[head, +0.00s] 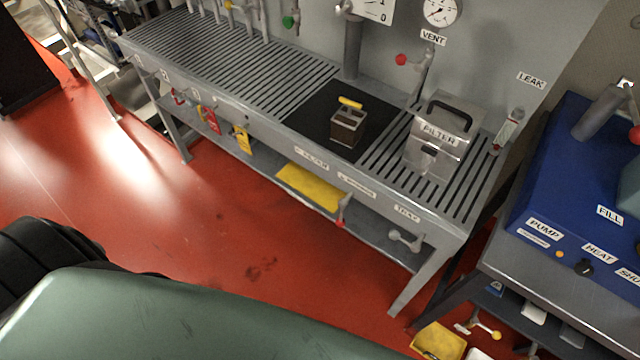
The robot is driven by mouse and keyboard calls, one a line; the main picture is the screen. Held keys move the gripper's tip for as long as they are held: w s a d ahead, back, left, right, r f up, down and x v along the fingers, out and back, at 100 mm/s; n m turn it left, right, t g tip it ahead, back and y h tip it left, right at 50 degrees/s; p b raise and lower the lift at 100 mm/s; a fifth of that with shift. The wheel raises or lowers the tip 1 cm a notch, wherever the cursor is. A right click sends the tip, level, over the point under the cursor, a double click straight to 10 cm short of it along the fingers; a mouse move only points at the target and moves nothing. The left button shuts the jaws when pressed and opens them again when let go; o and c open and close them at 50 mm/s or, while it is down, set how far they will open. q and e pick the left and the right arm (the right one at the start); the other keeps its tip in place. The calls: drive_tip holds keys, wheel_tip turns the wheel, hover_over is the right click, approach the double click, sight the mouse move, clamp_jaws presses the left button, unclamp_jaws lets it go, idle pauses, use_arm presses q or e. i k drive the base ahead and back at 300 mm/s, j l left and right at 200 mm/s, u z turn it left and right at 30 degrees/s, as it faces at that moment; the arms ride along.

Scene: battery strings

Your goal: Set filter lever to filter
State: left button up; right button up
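A metal box labelled FILTER (437,136) with a dark top handle stands on the slatted bench, at the right end. Below the bench's front edge, a small lever with a red tip (342,211) hangs pointing downward. It is under small front labels (356,187) that are too small to read surely. A grey handle (405,239) sits further right, below a label that seems to read TRAY (407,214). I cannot tell for sure which one is the filter lever. Neither of my grippers is in view.
A red-knobbed valve labelled VENT (402,60) and a gauge (441,11) are on the back wall. A small dark canister (348,126) stands on a black mat. A blue unit labelled PUMP (560,190) stands at right. The red floor before the bench is clear.

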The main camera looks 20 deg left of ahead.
sight(340, 222)
drive_tip(key=u, duration=0.55)
drive_tip(key=z, duration=0.55)
drive_tip(key=i+j+z, duration=0.1)
drive_tip(key=j+z, duration=0.65)
drive_tip(key=z, duration=0.2)
drive_tip(key=j+z, duration=0.45)
